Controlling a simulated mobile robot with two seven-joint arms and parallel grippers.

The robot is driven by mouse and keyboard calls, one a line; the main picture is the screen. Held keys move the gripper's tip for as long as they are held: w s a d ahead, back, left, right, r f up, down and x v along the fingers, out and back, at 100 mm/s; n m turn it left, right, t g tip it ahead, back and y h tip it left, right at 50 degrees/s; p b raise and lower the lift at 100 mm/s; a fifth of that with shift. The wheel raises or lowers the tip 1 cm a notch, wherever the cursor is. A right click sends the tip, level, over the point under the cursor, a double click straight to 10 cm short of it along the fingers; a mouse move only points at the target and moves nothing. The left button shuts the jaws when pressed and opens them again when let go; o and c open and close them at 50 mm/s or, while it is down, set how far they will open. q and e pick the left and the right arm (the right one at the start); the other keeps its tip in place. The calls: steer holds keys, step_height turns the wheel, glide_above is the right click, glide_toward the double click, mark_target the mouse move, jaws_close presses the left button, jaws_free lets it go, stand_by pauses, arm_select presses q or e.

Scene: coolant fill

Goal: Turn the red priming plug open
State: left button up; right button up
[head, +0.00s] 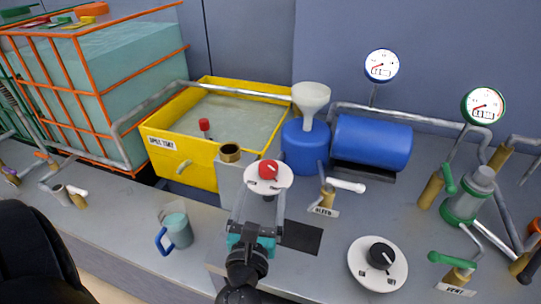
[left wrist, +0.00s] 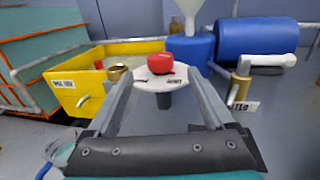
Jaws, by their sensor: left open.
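The red priming plug (head: 268,169) is a red knob on a white round plate (head: 285,180), at the middle of the head view. In the left wrist view the red plug (left wrist: 167,62) sits straight ahead, on the white plate (left wrist: 145,74) with a dark post below. My left gripper (head: 260,194) is open, its two grey fingers pointing at the plug. In the left wrist view the fingers (left wrist: 160,82) lie on either side of the plate and nothing is between them but the plug's view beyond. Whether they touch it, I cannot tell. My right gripper is not in view.
A yellow spill tray (head: 180,165) stands behind left, and a blue can with a white funnel (head: 311,97) behind right. The bleed valve (head: 327,196) is close on the right. A black-knobbed dial (head: 380,256) and a jug (head: 178,230) stand nearer.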

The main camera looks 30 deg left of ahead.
mark_target(270, 161)
arm_select(q)
steer(key=x, duration=1.1)
steer(key=shift+f, duration=0.1)
steer(key=shift+w+a, duration=0.2)
steer(key=shift+w, duration=0.25)
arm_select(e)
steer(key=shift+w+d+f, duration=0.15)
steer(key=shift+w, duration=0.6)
arm_select(q)
steer(key=shift+c, duration=0.4)
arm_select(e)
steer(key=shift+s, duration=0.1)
arm_select(q)
steer(key=c, duration=1.3)
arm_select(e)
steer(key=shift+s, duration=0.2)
